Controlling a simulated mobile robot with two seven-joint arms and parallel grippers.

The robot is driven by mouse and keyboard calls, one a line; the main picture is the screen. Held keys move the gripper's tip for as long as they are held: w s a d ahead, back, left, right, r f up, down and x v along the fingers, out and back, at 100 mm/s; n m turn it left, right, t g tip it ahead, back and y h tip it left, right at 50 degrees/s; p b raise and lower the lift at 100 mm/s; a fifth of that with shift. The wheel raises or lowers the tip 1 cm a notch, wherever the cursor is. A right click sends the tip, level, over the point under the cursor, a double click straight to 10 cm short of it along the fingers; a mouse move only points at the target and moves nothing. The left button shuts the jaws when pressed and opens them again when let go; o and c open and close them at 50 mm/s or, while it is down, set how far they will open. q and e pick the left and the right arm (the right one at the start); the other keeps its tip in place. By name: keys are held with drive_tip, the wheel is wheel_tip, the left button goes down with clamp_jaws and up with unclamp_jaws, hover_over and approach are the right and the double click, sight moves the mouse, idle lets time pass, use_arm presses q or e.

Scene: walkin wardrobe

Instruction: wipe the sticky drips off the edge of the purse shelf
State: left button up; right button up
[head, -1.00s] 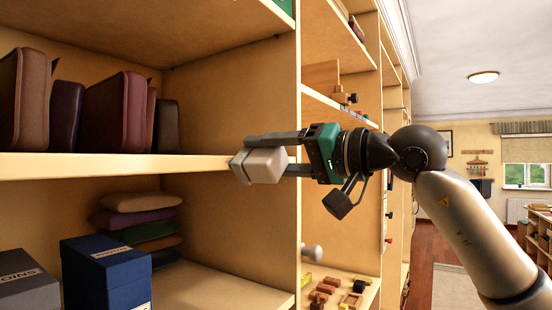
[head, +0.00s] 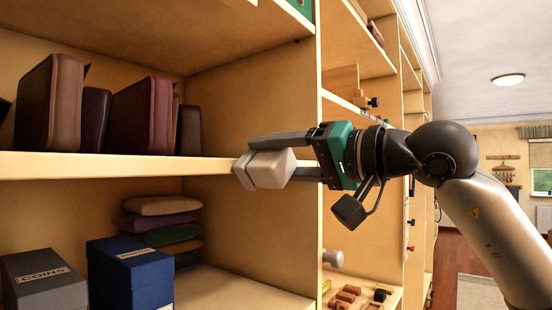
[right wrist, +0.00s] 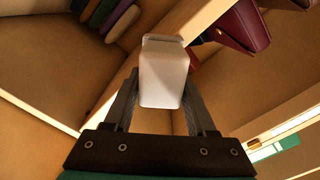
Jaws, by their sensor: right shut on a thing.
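The purse shelf (head: 90,165) is a pale wooden board with brown and dark red purses (head: 140,115) standing on it. My right gripper (head: 262,162) is shut on a cream-white block (head: 275,169). The block is at the front edge of the purse shelf, near its right end; contact is hard to tell. In the right wrist view the block (right wrist: 163,75) sits between the two fingers, with a shelf edge behind it. I cannot make out any drips on the visible edge. My left gripper is not in view.
Below stand a blue box (head: 130,275), a grey box (head: 45,280) labelled COINS and a stack of folded cloth pieces (head: 163,222). An upright panel (head: 318,215) is right of the block. Shelves with small items lie beyond it. The front of the shelf left of the block is clear.

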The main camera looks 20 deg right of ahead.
sight(292, 156)
drive_tip(key=shift+s+d+f+b, duration=0.1)
drive_tip(key=shift+s+d+b, duration=0.25)
drive_tip(key=shift+s, duration=0.1)
drive_tip(key=shift+b+v, duration=0.8)
drive_tip(key=shift+v, duration=1.65)
drive_tip(key=b+v, duration=0.1)
drive_tip(key=v, duration=0.2)
drive_tip(key=shift+p+x, duration=1.2)
drive_tip(key=shift+x, duration=1.25)
drive_tip(key=shift+p+x, duration=0.35)
drive_tip(key=shift+x, duration=0.7)
drive_tip(key=shift+p+x, duration=0.4)
drive_tip(key=shift+x, duration=0.65)
